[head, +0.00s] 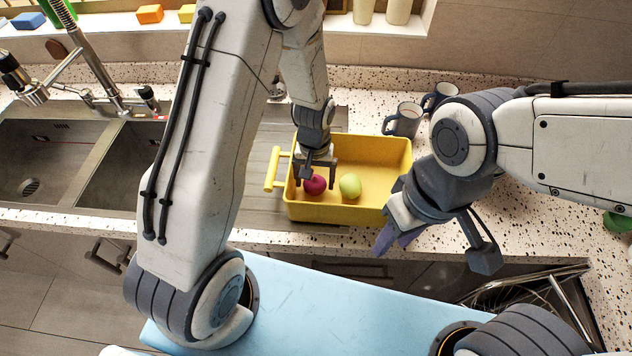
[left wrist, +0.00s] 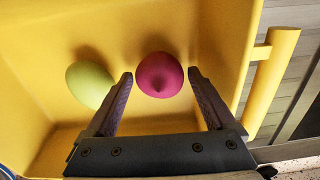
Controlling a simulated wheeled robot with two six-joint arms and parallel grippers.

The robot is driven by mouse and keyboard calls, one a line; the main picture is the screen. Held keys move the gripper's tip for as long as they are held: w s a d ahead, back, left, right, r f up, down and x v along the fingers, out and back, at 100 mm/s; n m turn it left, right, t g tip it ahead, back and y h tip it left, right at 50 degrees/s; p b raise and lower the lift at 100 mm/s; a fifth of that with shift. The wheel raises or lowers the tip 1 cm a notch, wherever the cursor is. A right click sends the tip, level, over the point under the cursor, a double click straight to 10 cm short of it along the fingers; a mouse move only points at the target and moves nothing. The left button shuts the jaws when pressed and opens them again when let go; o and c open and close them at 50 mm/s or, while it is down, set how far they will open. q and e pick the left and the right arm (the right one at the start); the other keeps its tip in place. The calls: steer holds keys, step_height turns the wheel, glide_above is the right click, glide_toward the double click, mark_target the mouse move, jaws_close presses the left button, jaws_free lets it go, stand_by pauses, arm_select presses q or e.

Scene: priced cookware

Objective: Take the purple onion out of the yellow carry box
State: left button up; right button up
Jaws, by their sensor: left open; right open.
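The yellow carry box (head: 377,160) stands on the counter right of the sink, its yellow handle (left wrist: 266,85) at one end. The purple onion (head: 315,185) lies on the box floor near the handle end; it shows magenta in the left wrist view (left wrist: 159,75). My left gripper (head: 316,177) reaches down into the box with its jaws open; in the left wrist view its fingers (left wrist: 160,84) lie either side of the onion with gaps. My right gripper (head: 432,248) is open and empty, in front of the box's right end.
A pale green round item (head: 350,186) lies in the box right of the onion, close to one left finger. The sink (head: 60,160) lies to the left. A dish rack (head: 520,295) is at the lower right.

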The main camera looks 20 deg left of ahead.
mark_target(315, 176)
arm_select(q)
jaws_close()
step_height(315, 176, up, 10)
steer(key=shift+b, duration=0.75)
steer(key=shift+r, duration=0.1)
step_height(315, 176, up, 2)
steer(key=shift+r+p, duration=0.1)
steer(key=shift+p, duration=1)
